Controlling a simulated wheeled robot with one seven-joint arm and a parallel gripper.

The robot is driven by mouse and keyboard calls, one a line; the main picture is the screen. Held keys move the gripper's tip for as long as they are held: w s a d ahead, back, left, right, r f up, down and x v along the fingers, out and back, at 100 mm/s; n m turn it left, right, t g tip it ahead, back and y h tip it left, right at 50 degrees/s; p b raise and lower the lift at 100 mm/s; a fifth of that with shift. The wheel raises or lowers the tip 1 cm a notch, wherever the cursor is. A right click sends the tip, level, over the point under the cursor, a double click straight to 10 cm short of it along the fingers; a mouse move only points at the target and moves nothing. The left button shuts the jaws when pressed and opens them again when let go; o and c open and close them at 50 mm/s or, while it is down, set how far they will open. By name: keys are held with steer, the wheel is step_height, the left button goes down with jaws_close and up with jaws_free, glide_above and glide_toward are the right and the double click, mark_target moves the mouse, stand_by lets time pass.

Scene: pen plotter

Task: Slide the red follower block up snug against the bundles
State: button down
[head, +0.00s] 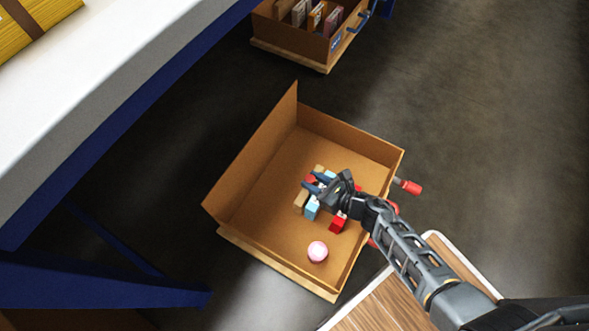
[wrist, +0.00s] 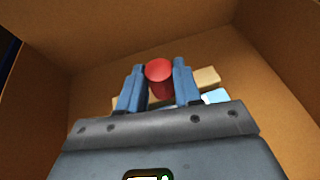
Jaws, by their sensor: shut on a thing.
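My gripper (wrist: 159,66) is shut on a red cylinder (wrist: 159,78), with one blue finger on each side of it. In the head view my gripper (head: 311,184) is inside an open cardboard box, above a small group of blocks, and hides part of them. A red block (head: 338,224) lies beside this group under my wrist, apart from the fingers. A light blue block (head: 312,209) and a tan block (head: 299,203) are close to the fingers. I cannot tell any bundles or follower block for certain.
The cardboard box (head: 251,163) has raised walls around my gripper. A wooden crate (head: 290,38) with several upright packets (head: 315,17) stands at the top. A white-topped bench (head: 110,75) is at left.

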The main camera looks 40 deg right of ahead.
steer(key=shift+s+d, duration=0.3)
steer(key=shift+s, duration=0.4)
steer(key=shift+s+d, duration=0.3)
steer(key=shift+s, duration=0.4)
steer(key=c, duration=1.1)
jaws_free()
steer(key=shift+o, duration=0.2)
steer(key=shift+p+v, duration=0.8)
steer(key=shift+v, duration=3.05)
